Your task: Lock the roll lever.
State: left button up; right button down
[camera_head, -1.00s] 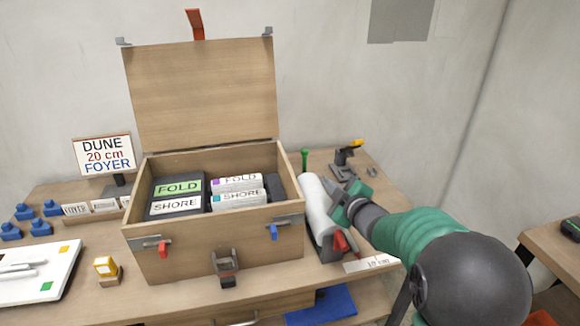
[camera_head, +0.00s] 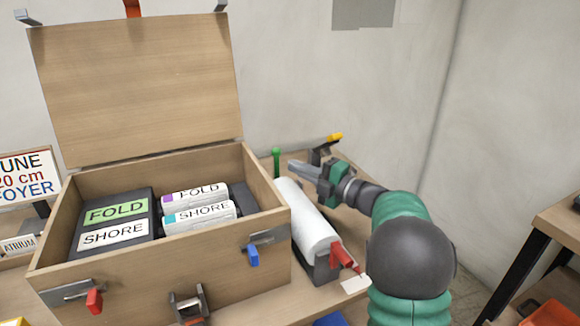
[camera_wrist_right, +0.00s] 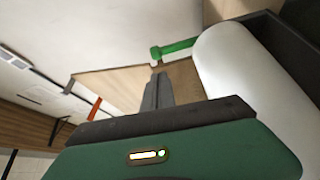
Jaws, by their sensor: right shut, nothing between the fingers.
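A white roll (camera_head: 307,218) lies in a dark holder on the table, right of the wooden box. A green lever (camera_head: 276,162) stands upright at its far end. A red handle (camera_head: 344,256) sits at its near end. I cannot tell which of the two is the roll lever. My right gripper (camera_head: 297,168) is shut and empty, above the roll's far end, just right of the green lever. In the right wrist view the shut fingers (camera_wrist_right: 157,90) point toward the green lever (camera_wrist_right: 174,49), with the roll (camera_wrist_right: 240,75) beside them. My left gripper is out of view.
The open wooden box (camera_head: 160,256) stands close left of the roll, its lid (camera_head: 140,85) raised. A dark stand with a yellow-tipped part (camera_head: 325,146) is behind my right gripper. Another table (camera_head: 560,225) is at the right. The wall is behind.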

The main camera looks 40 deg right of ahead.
aim_at(279, 153)
jog(key=b+x, duration=0.1)
jog(key=x, duration=0.7)
jog(key=shift+b, duration=0.35)
jog(key=shift+d, duration=0.1)
jog(key=shift+s+d+m+t, duration=0.25)
jog(key=shift+d+m+t, duration=0.45)
jog(key=shift+d+m, duration=0.6)
jog(key=s+d+f+m+t+h, duration=0.1)
jog(key=d+f+m+t+h, duration=0.2)
jog(key=d+m, duration=0.3)
jog(key=m+h, duration=0.1)
jog(key=m, duration=0.3)
jog(key=shift+s+d+f+m+t+b, duration=0.25)
jog(key=shift+s+f+m+t+b, duration=0.05)
jog(key=shift+s+f, duration=0.1)
jog(key=shift+f, duration=0.1)
